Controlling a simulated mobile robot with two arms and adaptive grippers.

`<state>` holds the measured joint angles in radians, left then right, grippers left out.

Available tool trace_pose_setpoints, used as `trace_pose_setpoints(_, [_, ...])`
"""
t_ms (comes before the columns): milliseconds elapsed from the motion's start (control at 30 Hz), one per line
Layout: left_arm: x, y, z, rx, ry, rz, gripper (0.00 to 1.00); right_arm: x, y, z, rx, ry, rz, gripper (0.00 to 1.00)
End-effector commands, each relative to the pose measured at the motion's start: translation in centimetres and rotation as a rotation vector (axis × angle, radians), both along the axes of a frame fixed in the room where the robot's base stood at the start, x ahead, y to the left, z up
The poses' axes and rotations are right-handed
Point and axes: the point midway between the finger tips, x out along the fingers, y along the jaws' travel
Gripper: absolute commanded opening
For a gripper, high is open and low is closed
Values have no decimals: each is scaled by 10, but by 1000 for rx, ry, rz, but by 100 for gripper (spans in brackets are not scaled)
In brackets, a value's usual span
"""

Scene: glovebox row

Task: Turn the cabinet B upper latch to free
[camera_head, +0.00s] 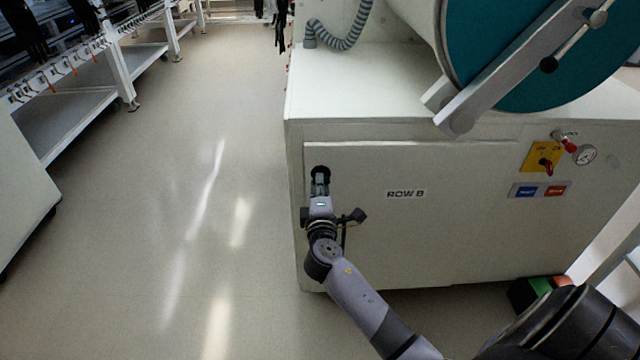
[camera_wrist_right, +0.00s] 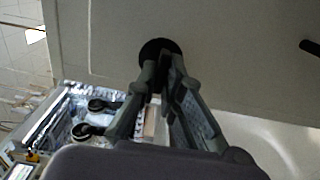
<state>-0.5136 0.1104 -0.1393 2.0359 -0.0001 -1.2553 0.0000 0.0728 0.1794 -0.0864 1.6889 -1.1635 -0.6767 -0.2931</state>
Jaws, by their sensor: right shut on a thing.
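The cabinet marked "ROW B" (camera_head: 440,240) fills the right half of the head view, with its pale front door facing me. My right gripper (camera_head: 320,180) is at the upper left of that door. It is shut on the black upper latch (camera_wrist_right: 158,47), which shows as a dark round part at the fingertips in the right wrist view. The gripper hides most of the latch in the head view, so its turn angle cannot be told. A second dark handle (camera_wrist_right: 311,48) shows at the right edge of the wrist view. My left gripper is not in view.
A yellow switch plate (camera_head: 541,158) with a red knob and a gauge (camera_head: 585,154) sit at the cabinet's upper right. A large teal round door (camera_head: 550,60) is above. The floor (camera_head: 190,200) to the left is clear, with white benches (camera_head: 90,90) beyond.

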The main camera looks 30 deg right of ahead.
Motion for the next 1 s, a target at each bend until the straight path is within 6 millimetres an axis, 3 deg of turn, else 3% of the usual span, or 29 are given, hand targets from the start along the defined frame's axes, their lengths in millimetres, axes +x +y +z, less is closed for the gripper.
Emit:
trace_pose_setpoints(233, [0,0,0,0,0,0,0,0,1,0,-5,1,3,0])
trace_pose_setpoints(267, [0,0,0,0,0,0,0,0,1,0,-5,1,3,9])
trace_pose_setpoints(567, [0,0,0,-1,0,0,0,0,0,0,-2,0,1,28])
trace_pose_setpoints(867, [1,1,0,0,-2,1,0,-1,1,0,-1,1,1,28])
trace_pose_setpoints(1000, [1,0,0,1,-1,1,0,-13,9,-2,1,2,2,28])
